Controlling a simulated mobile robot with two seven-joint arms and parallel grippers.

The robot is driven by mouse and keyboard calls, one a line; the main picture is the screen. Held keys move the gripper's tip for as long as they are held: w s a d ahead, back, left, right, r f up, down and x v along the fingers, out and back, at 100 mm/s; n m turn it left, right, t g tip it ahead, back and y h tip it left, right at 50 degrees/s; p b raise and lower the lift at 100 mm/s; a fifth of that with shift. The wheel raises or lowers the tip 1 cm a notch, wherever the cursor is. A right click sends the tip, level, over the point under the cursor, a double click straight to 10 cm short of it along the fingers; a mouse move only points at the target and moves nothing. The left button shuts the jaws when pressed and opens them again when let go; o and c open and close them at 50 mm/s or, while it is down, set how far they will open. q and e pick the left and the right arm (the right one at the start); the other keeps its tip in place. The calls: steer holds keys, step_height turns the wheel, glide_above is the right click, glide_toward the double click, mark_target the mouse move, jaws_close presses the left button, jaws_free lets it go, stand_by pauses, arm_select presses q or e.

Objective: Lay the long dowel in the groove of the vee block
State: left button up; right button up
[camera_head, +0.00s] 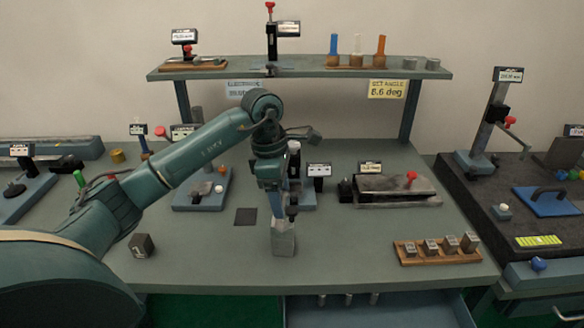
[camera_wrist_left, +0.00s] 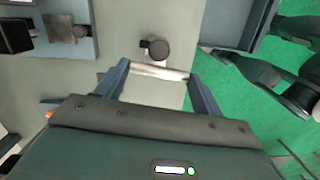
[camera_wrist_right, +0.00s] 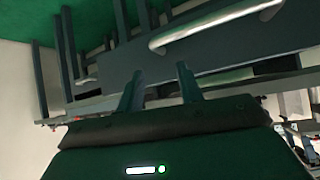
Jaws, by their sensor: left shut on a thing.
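My left gripper (camera_head: 284,218) points down over the front middle of the bench. In the left wrist view its two fingers (camera_wrist_left: 160,80) are shut on a pale silvery bar, which looks like the long dowel (camera_wrist_left: 158,72) and spans from finger to finger. A small grey block (camera_head: 283,243), possibly the vee block, is directly below the fingers in the head view. Its groove is not visible, and I cannot tell whether the dowel touches it. My right gripper (camera_wrist_right: 160,88) is open and empty in the right wrist view, and is outside the head view.
A wooden rack (camera_head: 438,256) of small blocks is at right. An open drawer (camera_head: 380,312) juts out in front. A silver handle (camera_wrist_right: 215,25) is near my right gripper.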

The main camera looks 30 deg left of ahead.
mark_target(281, 226)
arm_select(q)
steer(key=shift+w+a+r, duration=0.1)
steer(key=shift+w+a, duration=0.05)
steer(key=shift+w, duration=0.3)
steer(key=shift+r, duration=0.15)
steer(key=shift+s, duration=0.3)
arm_select(e)
steer(key=shift+w+r, duration=0.1)
steer(key=shift+w, duration=0.1)
arm_select(q)
step_height(281, 226, down, 4)
steer(key=b, duration=0.3)
steer(key=shift+r, duration=0.25)
steer(key=shift+f, duration=0.3)
steer(key=shift+f+b, duration=0.45)
steer(key=shift+b, duration=0.05)
arm_select(e)
steer(key=shift+w+a+f+t, duration=0.35)
steer(key=shift+a+t, duration=0.05)
steer(key=shift+a, duration=0.05)
